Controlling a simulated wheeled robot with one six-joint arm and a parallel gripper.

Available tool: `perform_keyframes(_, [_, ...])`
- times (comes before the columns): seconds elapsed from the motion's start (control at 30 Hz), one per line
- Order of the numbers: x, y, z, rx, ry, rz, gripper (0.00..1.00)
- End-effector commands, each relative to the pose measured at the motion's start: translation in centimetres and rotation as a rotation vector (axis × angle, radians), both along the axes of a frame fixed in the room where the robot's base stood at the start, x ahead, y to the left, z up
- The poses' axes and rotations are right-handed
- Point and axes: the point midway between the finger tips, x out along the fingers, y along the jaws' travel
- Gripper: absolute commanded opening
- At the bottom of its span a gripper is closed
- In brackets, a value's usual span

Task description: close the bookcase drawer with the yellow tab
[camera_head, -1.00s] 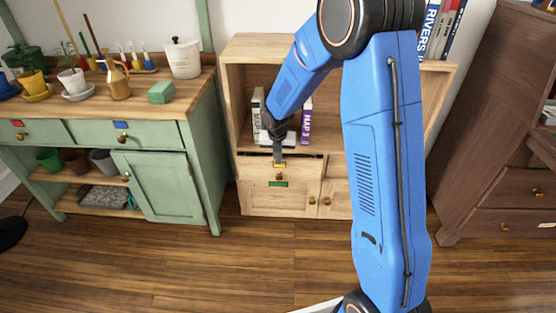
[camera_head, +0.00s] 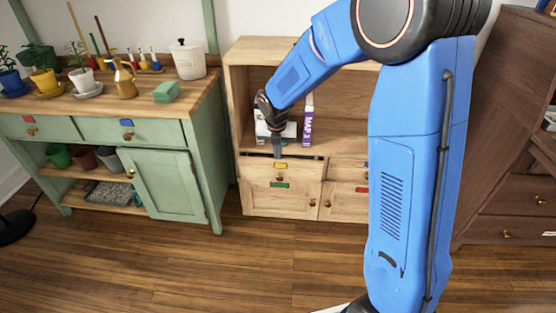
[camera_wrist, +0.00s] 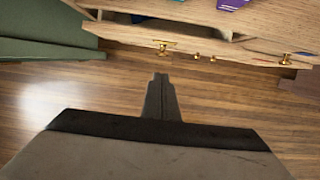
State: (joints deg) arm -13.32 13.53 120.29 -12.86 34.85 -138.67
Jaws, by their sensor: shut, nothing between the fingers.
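The wooden bookcase (camera_head: 232,100) stands against the wall. Its upper left drawer (camera_head: 255,173) has a yellow tab (camera_head: 280,165) and a brass knob below it. This drawer stands out from the case, with an open gap behind its front in the wrist view (camera_wrist: 125,35). My gripper (camera_head: 278,156) is shut and empty, pointing down near the top of the drawer front by the yellow tab. In the wrist view the closed fingertips (camera_wrist: 161,77) appear in front of the drawer's knob (camera_wrist: 163,46). I cannot tell whether they touch the drawer.
A green-tabbed front (camera_head: 250,200) lies below the drawer. A green workbench (camera_head: 210,150) with pots stands left; a dark wooden cabinet (camera_head: 500,150) stands right. The floor (camera_head: 240,270) in front is clear.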

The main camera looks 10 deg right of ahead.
Motion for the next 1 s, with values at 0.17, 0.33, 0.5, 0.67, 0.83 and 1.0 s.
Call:
perform_keyframes(0.17, [-0.3, 0.2, 1.1, -0.003, 0.001, 0.001, 0.19])
perform_keyframes(0.33, [-0.7, 1.7, 0.2, -0.08, 0.02, 0.013, 0.44])
perform_keyframes(0.5, [-0.7, 3.8, -1.0, -0.221, 0.013, 0.024, 0.44])
perform_keyframes(0.67, [-0.3, 5.2, -1.3, -0.316, -0.024, 0.025, 0.44])
perform_keyframes(0.83, [0.0, 5.4, -1.6, -0.345, -0.042, 0.022, 0.44])
perform_keyframes(1.0, [0.5, 4.6, -3.3, -0.346, -0.039, 0.022, 0.44])
